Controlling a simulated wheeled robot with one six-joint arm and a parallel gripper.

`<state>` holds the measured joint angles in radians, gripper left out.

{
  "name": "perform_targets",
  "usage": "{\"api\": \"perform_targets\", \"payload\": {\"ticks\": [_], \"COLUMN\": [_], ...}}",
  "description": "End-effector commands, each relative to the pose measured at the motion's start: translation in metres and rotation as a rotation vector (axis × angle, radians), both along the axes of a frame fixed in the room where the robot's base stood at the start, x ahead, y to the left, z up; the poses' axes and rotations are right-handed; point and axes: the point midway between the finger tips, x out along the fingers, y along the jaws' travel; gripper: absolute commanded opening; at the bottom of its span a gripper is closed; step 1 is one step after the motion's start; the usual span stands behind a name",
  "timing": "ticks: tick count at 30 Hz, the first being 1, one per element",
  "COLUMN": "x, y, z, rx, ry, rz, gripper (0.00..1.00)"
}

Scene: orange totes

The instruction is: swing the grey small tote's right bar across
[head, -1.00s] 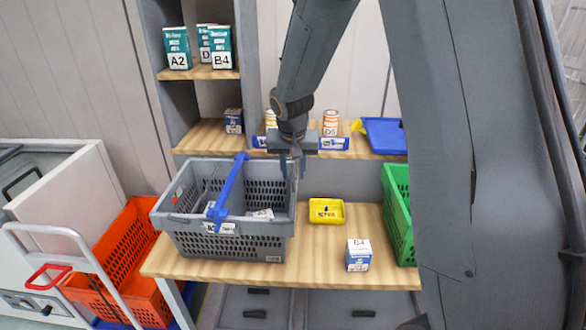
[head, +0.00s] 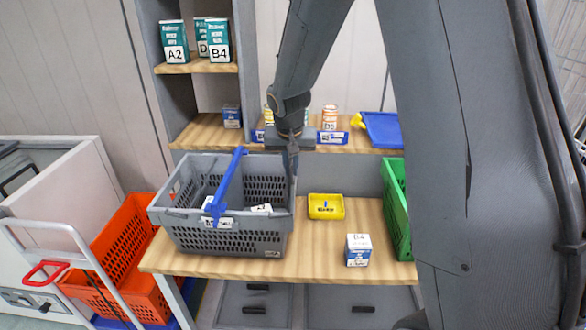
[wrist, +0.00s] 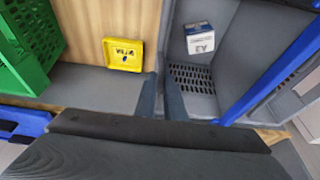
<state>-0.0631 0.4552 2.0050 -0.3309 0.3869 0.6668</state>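The grey small tote (head: 258,243) stands on the wooden table, upright. One blue bar (head: 226,183) spans its top from the front rim to the back rim, left of its middle; this bar also shows in the wrist view (wrist: 272,75). I see no second blue bar. My gripper (head: 290,172) is at the tote's right rim. In the wrist view my fingers (wrist: 162,88) are a narrow gap apart, with the tote's edge (wrist: 166,40) running towards that gap. I cannot tell whether they touch or grip it. A labelled white-and-blue box (wrist: 199,38) lies inside the tote.
A yellow tray (head: 326,214) and a white-and-blue box (head: 357,258) stand right of the tote. A green crate (head: 396,205) is at the table's right. A shelf with goods (head: 200,136) rises behind. An orange tote (head: 118,250) stands left, below.

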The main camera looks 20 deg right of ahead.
Motion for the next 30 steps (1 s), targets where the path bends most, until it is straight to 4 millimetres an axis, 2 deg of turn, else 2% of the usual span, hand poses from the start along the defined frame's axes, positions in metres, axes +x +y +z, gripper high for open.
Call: {"api": "perform_targets", "payload": {"ticks": [3,13,21,30], "x": [0.002,0.003,0.007,0.007], "y": [0.008,0.009,0.022,0.022], "z": [0.005,0.005,0.01,0.011], "rx": [0.001,0.001,0.001,0.001], "ry": [-0.001,0.0,0.0,0.0], "rz": [0.003,0.003,0.003,0.001], "gripper": [0.05,0.05,0.05,0.05]}}
